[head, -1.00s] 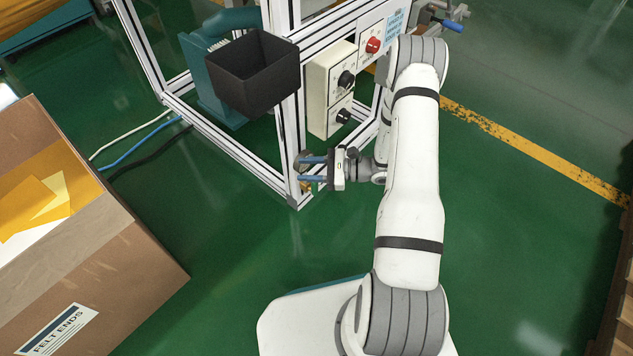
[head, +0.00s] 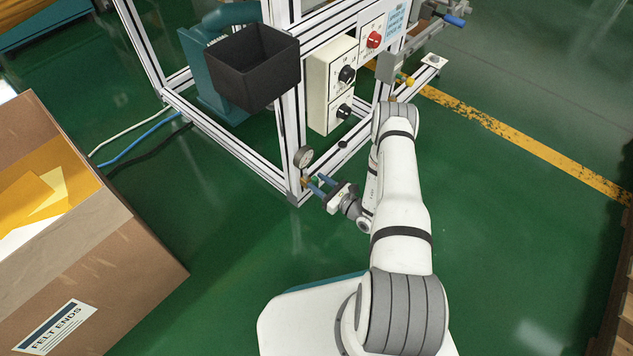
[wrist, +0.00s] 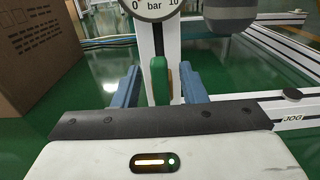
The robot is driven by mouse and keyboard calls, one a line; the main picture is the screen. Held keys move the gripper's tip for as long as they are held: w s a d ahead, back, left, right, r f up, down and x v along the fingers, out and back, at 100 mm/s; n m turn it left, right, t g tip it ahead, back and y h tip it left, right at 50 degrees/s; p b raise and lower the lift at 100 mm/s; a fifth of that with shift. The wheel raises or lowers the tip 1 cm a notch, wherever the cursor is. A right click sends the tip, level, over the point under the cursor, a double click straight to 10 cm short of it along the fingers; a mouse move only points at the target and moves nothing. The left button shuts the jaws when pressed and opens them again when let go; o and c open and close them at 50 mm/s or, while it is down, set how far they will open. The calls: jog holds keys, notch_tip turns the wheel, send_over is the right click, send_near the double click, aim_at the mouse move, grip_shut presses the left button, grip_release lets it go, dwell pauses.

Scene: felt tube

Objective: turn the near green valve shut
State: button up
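The green valve handle (wrist: 159,80) stands upright near the middle of the wrist view, below the pressure gauge (wrist: 158,6). My gripper (wrist: 160,82) is open, with its blue fingers on either side of the handle. A gap shows between the handle and each finger, so they look apart. In the head view, my gripper (head: 315,184) is at the foot of the near frame post, just below the gauge (head: 304,157). The valve's brass fitting (head: 306,182) shows there, and the handle is mostly hidden by the fingers.
The aluminium frame (head: 230,153) holds a black bin (head: 252,70) and a control box (head: 333,88) above my gripper. A cardboard box (head: 150,262) stands at the left. A yellow-handled valve (head: 404,79) is further back on the frame. Green floor is clear to the right.

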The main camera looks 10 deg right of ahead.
jog(key=shift+x, duration=1.1)
grip_shut()
jog(key=shift+d, duration=0.25)
jog(key=shift+a, duration=0.15)
